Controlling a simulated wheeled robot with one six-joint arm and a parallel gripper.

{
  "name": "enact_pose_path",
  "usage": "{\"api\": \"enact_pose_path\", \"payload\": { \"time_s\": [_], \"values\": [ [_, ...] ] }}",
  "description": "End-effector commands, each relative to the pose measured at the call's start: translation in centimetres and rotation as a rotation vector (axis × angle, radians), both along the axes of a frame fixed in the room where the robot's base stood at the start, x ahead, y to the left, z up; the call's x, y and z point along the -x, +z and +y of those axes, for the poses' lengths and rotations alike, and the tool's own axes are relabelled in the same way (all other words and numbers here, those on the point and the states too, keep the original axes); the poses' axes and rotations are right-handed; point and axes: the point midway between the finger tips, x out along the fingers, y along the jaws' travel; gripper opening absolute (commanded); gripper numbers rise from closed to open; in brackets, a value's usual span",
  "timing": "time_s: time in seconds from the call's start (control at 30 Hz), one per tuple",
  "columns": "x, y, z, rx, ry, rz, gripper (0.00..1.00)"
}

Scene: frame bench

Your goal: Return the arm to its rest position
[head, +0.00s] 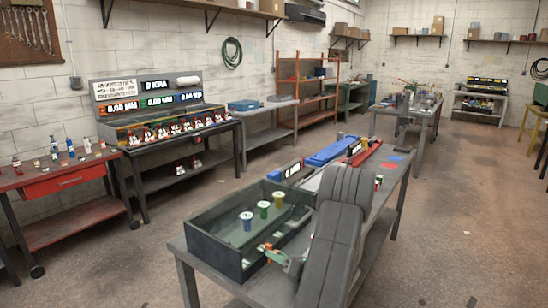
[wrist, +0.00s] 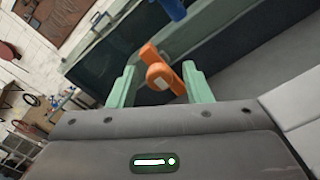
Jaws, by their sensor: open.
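My gripper (wrist: 160,84) has two pale green fingers spread apart in the wrist view. My arm reaches down over the near bench, bent at the top. Its rest position is not marked in view.
The box holds blue (head: 246,221), green (head: 263,210) and yellow (head: 279,200) white-topped pieces. It stands on the near grey bench (head: 392,190), with a blue tray (head: 330,151) farther back. A red workbench (head: 62,180) stands left. Open floor (head: 465,220) lies right.

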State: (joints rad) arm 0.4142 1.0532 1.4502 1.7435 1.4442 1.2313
Motion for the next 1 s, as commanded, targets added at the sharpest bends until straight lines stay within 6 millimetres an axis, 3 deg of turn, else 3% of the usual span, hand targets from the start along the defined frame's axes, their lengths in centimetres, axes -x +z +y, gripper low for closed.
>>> {"api": "enact_pose_path", "payload": {
  "time_s": [0.03,0.5,1.0],
  "values": [
    [-0.6,0.2,1.0,0.001,0.004,0.0,0.45],
    [0.6,-0.4,1.3,0.199,0.0,-0.274,0.45],
    [0.8,-0.3,1.4,0.228,0.0,-0.314,0.45]
  ]
}}
